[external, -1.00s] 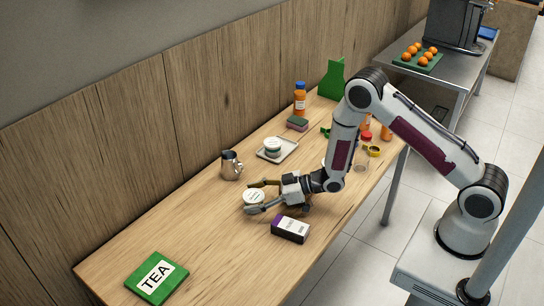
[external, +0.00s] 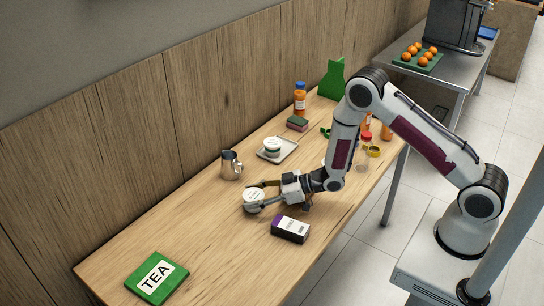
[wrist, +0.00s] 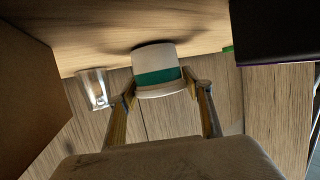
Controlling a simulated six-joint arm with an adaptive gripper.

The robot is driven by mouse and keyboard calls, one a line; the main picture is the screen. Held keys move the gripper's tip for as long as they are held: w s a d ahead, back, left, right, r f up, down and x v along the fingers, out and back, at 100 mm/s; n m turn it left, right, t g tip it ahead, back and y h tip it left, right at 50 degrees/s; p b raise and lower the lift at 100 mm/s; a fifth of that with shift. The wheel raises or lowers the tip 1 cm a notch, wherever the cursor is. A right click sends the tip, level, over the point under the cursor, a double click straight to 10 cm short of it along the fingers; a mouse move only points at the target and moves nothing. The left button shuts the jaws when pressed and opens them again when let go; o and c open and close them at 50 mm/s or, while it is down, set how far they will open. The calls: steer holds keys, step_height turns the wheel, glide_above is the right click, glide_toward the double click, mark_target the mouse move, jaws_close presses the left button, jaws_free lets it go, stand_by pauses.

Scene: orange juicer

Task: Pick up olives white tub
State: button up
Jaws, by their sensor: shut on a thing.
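A white tub (external: 253,195) with a pale lid stands on the wooden table near its middle. In the wrist view the white tub (wrist: 156,56) shows a green band and sits between both fingers. My gripper (external: 258,197) is shut on this tub, low over the table, with one finger on each side. The fingers of my gripper also show in the wrist view (wrist: 160,90). I cannot read the label on either tub.
A metal pitcher (external: 231,165) stands just behind the held tub. A dark box with a purple end (external: 290,229) lies in front of my gripper. A green TEA box (external: 157,278) lies at the near left. The table between is clear.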

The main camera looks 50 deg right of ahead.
mark_target(253, 194)
steer(key=shift+r, duration=4.8)
steer(key=shift+d, duration=0.1)
